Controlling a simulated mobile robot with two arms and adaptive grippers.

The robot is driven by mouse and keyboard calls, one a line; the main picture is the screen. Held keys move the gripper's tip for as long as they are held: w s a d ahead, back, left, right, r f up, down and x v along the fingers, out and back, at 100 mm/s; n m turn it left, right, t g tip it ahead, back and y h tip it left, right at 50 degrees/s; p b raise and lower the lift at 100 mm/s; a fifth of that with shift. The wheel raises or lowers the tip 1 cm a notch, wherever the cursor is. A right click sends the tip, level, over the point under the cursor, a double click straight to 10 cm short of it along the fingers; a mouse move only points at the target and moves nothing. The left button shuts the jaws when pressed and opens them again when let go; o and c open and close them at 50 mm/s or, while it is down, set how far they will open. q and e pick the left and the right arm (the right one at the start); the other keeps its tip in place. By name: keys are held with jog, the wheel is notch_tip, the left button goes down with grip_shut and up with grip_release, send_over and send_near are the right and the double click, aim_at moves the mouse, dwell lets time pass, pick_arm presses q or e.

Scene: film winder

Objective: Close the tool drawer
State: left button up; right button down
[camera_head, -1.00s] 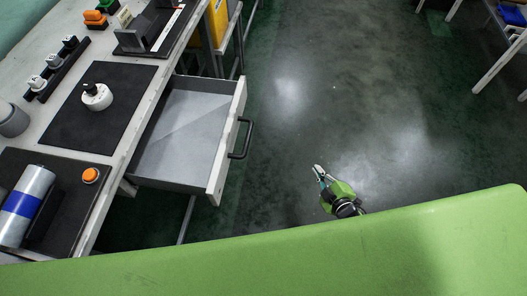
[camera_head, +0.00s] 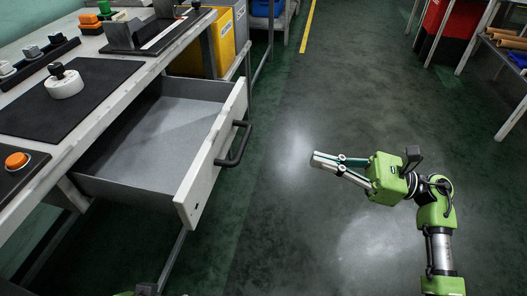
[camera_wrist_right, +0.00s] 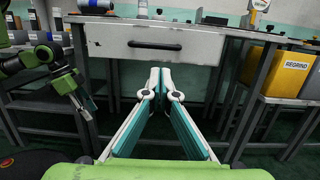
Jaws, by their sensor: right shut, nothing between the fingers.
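The tool drawer (camera_head: 165,140) is pulled out of the workbench and looks empty, with a grey inside and a white front. Its black handle (camera_head: 234,145) faces right in the head view. In the right wrist view the drawer front (camera_wrist_right: 110,42) and handle (camera_wrist_right: 154,45) are straight ahead. My right gripper (camera_head: 316,160) is shut and empty, apart from the handle on its right, with its fingers pointing at the drawer. Its fingertips (camera_wrist_right: 160,72) show below the handle in the wrist view. My left gripper (camera_wrist_right: 90,112) shows at the left of the wrist view; its jaws are unclear.
The bench top (camera_head: 95,60) carries a dark mat with a white round part (camera_head: 64,86) and an orange button (camera_head: 16,160). A yellow bin (camera_head: 195,58) stands beyond the drawer. The floor between the drawer and my right gripper is clear.

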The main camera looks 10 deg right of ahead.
pick_arm(q)
jog(key=shift+s+a+f+g+p, duration=0.15)
jog(key=shift+s+a+g, duration=0.1)
jog(key=shift+s, duration=0.35)
jog(key=shift+s+a+r+g+p, duration=0.15)
jog(key=shift+s+g, duration=0.1)
jog(key=shift+s, duration=0.3)
pick_arm(e)
jog(key=x, duration=1.3)
jog(key=shift+w+a, duration=0.15)
jog(key=shift+a, duration=0.05)
pick_arm(q)
jog(key=shift+f, duration=0.15)
pick_arm(e)
jog(key=shift+r, duration=0.1)
